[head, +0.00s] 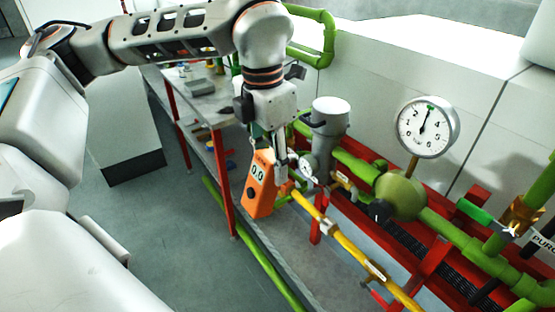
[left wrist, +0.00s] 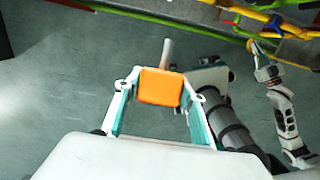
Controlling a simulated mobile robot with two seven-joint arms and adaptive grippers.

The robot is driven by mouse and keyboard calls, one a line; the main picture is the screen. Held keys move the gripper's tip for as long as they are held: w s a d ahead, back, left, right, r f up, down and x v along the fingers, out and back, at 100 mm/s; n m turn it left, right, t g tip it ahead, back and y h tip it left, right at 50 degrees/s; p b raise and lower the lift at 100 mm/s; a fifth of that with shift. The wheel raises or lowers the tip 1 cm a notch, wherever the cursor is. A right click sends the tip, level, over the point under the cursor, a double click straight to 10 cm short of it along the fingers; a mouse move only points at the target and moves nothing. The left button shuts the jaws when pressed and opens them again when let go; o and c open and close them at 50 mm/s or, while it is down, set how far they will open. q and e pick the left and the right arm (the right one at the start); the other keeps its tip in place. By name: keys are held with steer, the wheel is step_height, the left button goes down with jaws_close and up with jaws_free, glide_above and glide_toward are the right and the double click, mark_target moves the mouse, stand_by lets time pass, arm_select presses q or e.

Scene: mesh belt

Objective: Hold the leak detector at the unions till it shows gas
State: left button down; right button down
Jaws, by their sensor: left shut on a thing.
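The orange leak detector (head: 260,190) is held upright in my left gripper (head: 269,146), which is shut on its upper part. Its small display reads 0.0. In the left wrist view the detector (left wrist: 160,87) sits between the fingers, seen end-on.
A round gauge (head: 427,127) stands above the green pipe and its round green body (head: 400,194). A grey cylinder (head: 330,118) stands close to my left gripper. Red frames hold the pipes. A bench (head: 195,107) is behind; grey floor (head: 160,220) is open at left.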

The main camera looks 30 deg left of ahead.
stand_by(0.4)
arm_select(q)
steer(key=shift+w, duration=0.1)
stand_by(0.8)
steer(key=m, duration=0.1)
steer(key=f+m, duration=0.1)
steer(key=m, duration=0.1)
steer(key=f+m, duration=0.1)
steer(key=m, duration=0.1)
steer(key=shift+w+d, duration=0.3)
steer(key=shift+w, duration=0.05)
step_height(320, 180, down, 11)
steer(key=w+d+m+g, duration=0.1)
steer(key=w+d+m, duration=0.1)
steer(key=m, duration=2.4)
steer(key=shift+w+m, duration=0.3)
steer(key=shift+w, duration=0.15)
